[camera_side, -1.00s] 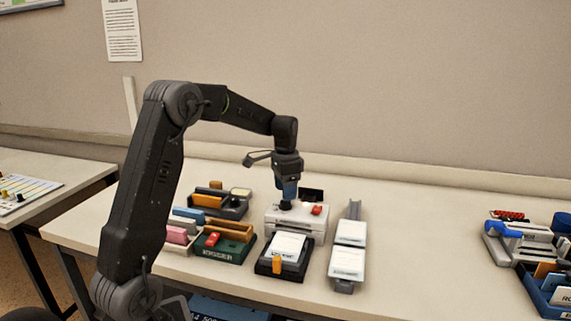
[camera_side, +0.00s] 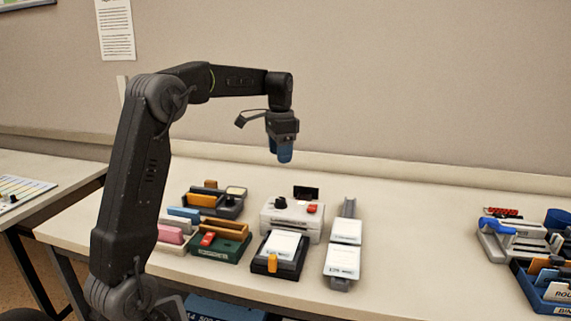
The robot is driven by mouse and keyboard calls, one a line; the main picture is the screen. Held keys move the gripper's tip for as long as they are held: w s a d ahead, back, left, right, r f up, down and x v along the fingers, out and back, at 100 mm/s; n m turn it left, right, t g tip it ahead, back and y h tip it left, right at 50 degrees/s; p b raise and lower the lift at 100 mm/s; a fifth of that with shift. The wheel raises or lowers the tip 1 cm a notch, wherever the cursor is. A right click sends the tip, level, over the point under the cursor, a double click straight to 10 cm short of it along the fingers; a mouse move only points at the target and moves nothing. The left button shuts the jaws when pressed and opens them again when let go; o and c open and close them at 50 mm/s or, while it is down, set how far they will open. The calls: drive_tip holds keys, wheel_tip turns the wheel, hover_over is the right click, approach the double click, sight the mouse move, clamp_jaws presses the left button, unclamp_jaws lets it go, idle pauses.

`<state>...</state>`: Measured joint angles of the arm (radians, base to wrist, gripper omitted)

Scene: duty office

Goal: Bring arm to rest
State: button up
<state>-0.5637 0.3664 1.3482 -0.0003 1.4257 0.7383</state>
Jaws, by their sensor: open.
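My gripper (camera_side: 281,152) hangs in the air above the back of the table, pointing down, with blue fingertips. It is open and I see nothing held in it. Below it stands a white machine (camera_side: 292,223) with a black knob (camera_side: 280,203), a red button (camera_side: 312,209) and a small dark display (camera_side: 306,192). The gripper is clear of the machine and touches nothing that I can see. The gap between the fingers is hard to make out at this size.
A black stand with white cards (camera_side: 272,264), a grey rack with white cards (camera_side: 344,262), and a green tray (camera_side: 222,249) stand near the front edge. A dark organiser (camera_side: 229,211) is behind. Blue bins (camera_side: 546,290) stand at right. Table between is clear.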

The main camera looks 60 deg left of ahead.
drive_tip(key=s+d+r+n+t, duration=0.1)
drive_tip(key=s+d+t, duration=0.1)
drive_tip(key=s+d, duration=0.65)
drive_tip(key=s+d+r+t, duration=0.15)
drive_tip(key=s+d, duration=0.35)
drive_tip(key=d, duration=0.7)
drive_tip(key=s+d+f+n+t, duration=0.1)
drive_tip(key=s+d+f+t, duration=0.1)
drive_tip(key=s+d+f, duration=0.3)
drive_tip(key=s, duration=0.2)
drive_tip(key=shift+s, duration=0.4)
